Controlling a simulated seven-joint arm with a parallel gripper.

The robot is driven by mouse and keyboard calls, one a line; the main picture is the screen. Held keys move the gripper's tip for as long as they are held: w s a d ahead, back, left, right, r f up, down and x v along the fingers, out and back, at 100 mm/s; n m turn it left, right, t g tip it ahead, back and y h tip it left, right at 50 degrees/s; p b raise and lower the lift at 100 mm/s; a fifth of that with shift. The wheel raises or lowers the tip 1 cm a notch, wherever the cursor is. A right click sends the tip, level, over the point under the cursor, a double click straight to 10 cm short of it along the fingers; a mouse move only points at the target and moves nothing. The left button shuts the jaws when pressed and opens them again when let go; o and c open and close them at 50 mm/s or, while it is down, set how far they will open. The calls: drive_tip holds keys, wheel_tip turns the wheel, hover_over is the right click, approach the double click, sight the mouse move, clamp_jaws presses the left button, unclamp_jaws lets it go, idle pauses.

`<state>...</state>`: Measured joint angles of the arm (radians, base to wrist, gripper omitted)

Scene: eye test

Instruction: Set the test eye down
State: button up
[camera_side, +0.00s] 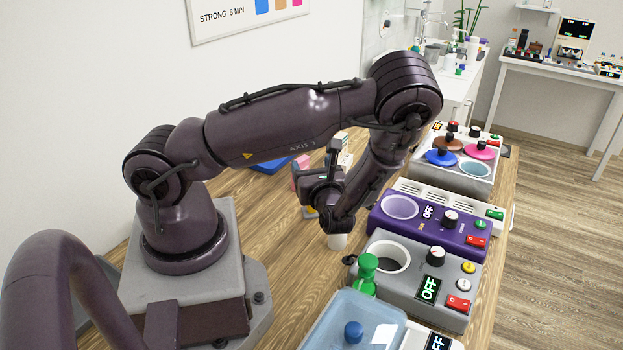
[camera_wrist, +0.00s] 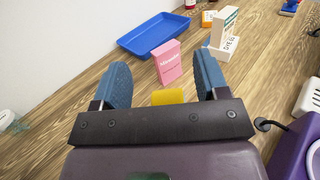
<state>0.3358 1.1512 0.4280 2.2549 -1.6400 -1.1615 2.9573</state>
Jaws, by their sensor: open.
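I cannot make out the test eye in either view. My gripper (camera_side: 316,190) is over the wooden bench, left of the purple device. In the wrist view my gripper (camera_wrist: 162,66) shows its two blue finger pads wide apart. No thing is held between them. A small yellow block (camera_wrist: 167,96) shows on the bench beyond the gripper's crossbar, in line with the gap, its lower part hidden. A pink box (camera_wrist: 167,62) stands upright behind it.
A blue tray (camera_wrist: 154,34) lies behind the pink box, with white boxes (camera_wrist: 224,35) to its right. The purple device (camera_side: 420,228) and a grey device (camera_side: 400,288) line the bench's right side. A green-topped object (camera_side: 367,275) and a pale blue bin (camera_side: 345,318) are in front.

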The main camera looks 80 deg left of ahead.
wheel_tip(320, 180, up, 3)
drive_tip(key=shift+f, duration=0.2)
drive_tip(key=shift+w+d+n+h, duration=0.1)
drive_tip(key=shift+w+n+h, duration=0.2)
drive_tip(key=shift+w, duration=0.05)
drive_tip(key=w+d+n+t+h, duration=0.5)
drive_tip(key=w+d+n+h, duration=0.2)
drive_tip(key=w+d+h, duration=0.15)
drive_tip(key=w+d+r+n+t+h, duration=0.2)
drive_tip(key=d+r+n+t+h, duration=0.15)
drive_tip(key=d+r+h, duration=0.55)
drive_tip(key=s+d+r+n+h, duration=0.2)
drive_tip(key=s+d+r, duration=0.2)
drive_tip(key=r, duration=0.3)
drive_tip(key=s+a+r+n+g+y, duration=0.1)
drive_tip(key=s+r+n, duration=0.4)
drive_tip(key=s, duration=0.7)
drive_tip(key=shift+s+g+y, duration=0.2)
drive_tip(key=shift+g+y, duration=0.35)
drive_tip(key=shift+g, duration=0.4)
